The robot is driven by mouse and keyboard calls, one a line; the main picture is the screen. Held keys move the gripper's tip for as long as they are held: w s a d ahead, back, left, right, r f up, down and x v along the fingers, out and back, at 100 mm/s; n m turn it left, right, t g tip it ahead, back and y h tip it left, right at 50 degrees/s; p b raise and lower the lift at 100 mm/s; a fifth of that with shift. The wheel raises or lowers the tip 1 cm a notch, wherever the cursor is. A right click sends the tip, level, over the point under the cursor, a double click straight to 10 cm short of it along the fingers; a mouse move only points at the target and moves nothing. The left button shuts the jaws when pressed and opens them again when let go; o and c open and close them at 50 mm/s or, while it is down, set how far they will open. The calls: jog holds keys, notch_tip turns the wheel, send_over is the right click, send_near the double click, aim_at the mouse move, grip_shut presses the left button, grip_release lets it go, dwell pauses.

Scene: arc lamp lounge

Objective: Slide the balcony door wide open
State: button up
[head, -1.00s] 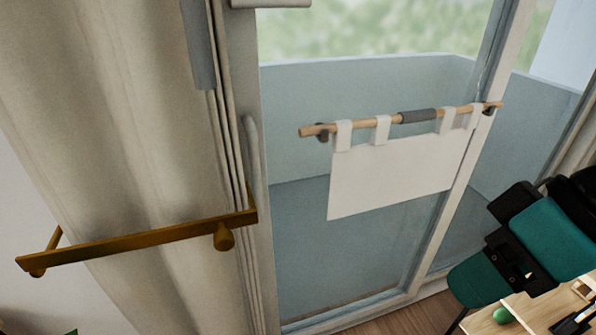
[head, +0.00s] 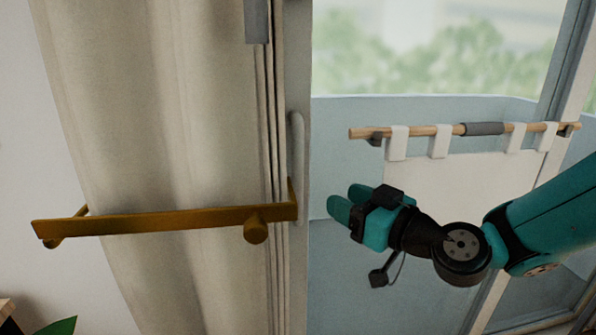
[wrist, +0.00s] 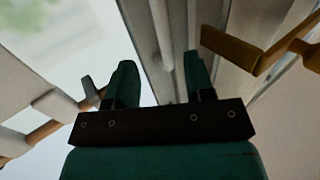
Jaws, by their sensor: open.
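The balcony door (head: 335,260) is a glass panel with a pale frame on its left edge. Its pale upright handle (head: 297,150) is on that frame, beside the curtain. In the wrist view, a pale upright bar that looks like the handle (wrist: 161,35) shows beyond and between the fingertips. My gripper (head: 347,199) is in front of the glass, to the right of the handle and apart from it in the picture. The gripper (wrist: 161,75) is open and empty, its two teal fingers apart. I see no clear gap at the door's left edge.
A wooden rod (head: 420,131) with a white cloth (head: 450,170) hangs across the glass.

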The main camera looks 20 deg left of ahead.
aim_at(302, 179)
jog(key=p+x, duration=0.4)
jog(key=x, duration=0.8)
jog(key=shift+w+a+f, duration=0.1)
jog(key=shift+a, duration=0.15)
